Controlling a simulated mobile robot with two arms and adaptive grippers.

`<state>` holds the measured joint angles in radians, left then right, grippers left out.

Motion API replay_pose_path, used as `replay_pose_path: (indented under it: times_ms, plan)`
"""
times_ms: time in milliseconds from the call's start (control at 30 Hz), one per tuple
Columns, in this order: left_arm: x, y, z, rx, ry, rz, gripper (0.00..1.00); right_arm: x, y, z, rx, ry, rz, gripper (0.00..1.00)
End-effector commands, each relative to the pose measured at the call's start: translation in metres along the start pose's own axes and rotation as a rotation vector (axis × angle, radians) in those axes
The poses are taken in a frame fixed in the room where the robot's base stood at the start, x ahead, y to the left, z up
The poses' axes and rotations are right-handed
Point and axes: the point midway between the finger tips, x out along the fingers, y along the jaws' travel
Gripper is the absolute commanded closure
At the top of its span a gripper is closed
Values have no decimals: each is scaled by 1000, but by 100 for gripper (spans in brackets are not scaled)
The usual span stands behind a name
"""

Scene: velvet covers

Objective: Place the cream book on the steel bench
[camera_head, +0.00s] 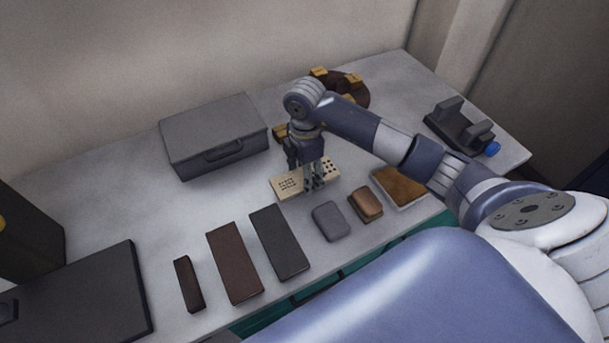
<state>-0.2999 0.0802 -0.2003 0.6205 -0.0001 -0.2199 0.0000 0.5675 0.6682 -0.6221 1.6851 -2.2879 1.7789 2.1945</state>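The cream book (287,187) lies flat on the grey bench top (335,268), with dark marks on its cover. I take this grey surface to be the steel bench. My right gripper (314,184) comes in from the right and points down over the middle of the cream book, hiding part of it. Its fingertips are at or just above the book; I cannot tell whether they touch or grip it. My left gripper is out of view.
A grey case (215,135) stands behind left. Dark slabs (280,242) (234,263), a small dark block (188,284), a grey block (328,221) and brown blocks (366,205) line the front. A black holder (460,127) stands right. The bench's left middle is clear.

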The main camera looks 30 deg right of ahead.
Motion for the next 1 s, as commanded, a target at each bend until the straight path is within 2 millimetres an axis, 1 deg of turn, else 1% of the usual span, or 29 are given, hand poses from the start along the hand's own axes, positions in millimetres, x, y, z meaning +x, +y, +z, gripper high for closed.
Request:
replay_pose_path:
  times_ms: [33, 133, 367, 467, 500, 567, 867, 1000]
  plan:
    - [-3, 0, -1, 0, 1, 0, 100, 8, -1, 0, 1, -1, -4, 74]
    - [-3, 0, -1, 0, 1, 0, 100, 16, 0, 0, 0, 0, -1, 74]
    - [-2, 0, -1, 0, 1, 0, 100, 17, 0, 0, 0, 0, 1, 74]
    - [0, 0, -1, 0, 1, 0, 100, 21, 0, 0, 0, 0, 1, 74]
    - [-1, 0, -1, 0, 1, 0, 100, 20, 0, 0, 0, 0, 1, 35]
    - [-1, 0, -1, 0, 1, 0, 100, 20, 0, 0, 0, 0, 1, 22]
    - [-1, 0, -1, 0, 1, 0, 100, 20, 0, 0, -1, -1, 0, 22]
    - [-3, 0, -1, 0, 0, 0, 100, 14, 0, 0, -1, 0, 2, 22]
